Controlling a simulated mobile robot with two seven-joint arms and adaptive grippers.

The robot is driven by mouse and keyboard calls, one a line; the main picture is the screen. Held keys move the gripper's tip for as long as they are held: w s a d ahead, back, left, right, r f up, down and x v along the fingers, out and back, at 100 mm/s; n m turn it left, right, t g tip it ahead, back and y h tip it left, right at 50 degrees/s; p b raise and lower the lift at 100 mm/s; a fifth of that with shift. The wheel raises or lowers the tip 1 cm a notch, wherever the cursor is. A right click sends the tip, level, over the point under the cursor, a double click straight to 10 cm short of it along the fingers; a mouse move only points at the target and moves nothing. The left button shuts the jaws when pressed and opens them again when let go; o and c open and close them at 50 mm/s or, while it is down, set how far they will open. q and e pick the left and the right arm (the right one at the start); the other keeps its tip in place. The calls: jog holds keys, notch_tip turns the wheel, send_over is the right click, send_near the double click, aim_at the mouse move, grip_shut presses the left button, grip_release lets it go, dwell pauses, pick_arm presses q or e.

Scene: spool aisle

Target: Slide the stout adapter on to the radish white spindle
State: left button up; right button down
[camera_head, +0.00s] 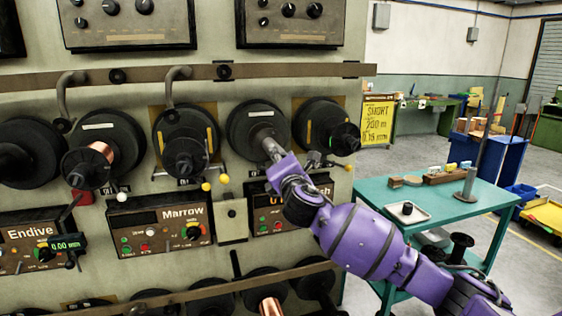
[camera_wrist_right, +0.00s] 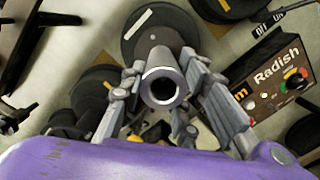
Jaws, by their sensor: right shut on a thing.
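My right gripper (camera_head: 270,147) reaches in from the right in front of the black flanged spindle (camera_head: 243,118) above the Radish panel. In the right wrist view its grey fingers (camera_wrist_right: 163,95) are shut on a grey metal tube, the adapter (camera_wrist_right: 162,82), one on each side. The tube's shiny open end and dark bore face the camera. Its far end points at the black disc (camera_wrist_right: 135,38) with a white label. I cannot tell whether the tube is around the spindle's shaft or only in front of it. My left gripper is not in view.
The Radish panel (camera_wrist_right: 278,75) is beside the gripper, partly behind my arm in the head view. Other black spools (camera_head: 185,135) (camera_head: 325,130) flank the spindle closely. A teal table (camera_head: 440,215) at right bears a tray (camera_head: 425,214) with a small dark part.

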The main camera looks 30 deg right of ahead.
jog(key=shift+a+f+b+x, duration=0.15)
jog(key=shift+b+x, duration=0.1)
jog(key=shift+x, duration=1.05)
jog(key=shift+a+f+b+x, duration=0.1)
jog(key=shift+b+x, duration=0.1)
jog(key=shift+x, duration=1.15)
jog(key=c, duration=1.3)
grip_release()
jog(key=shift+w, duration=0.1)
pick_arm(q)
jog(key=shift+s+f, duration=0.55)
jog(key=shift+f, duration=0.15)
pick_arm(e)
jog(key=shift+o, duration=0.2)
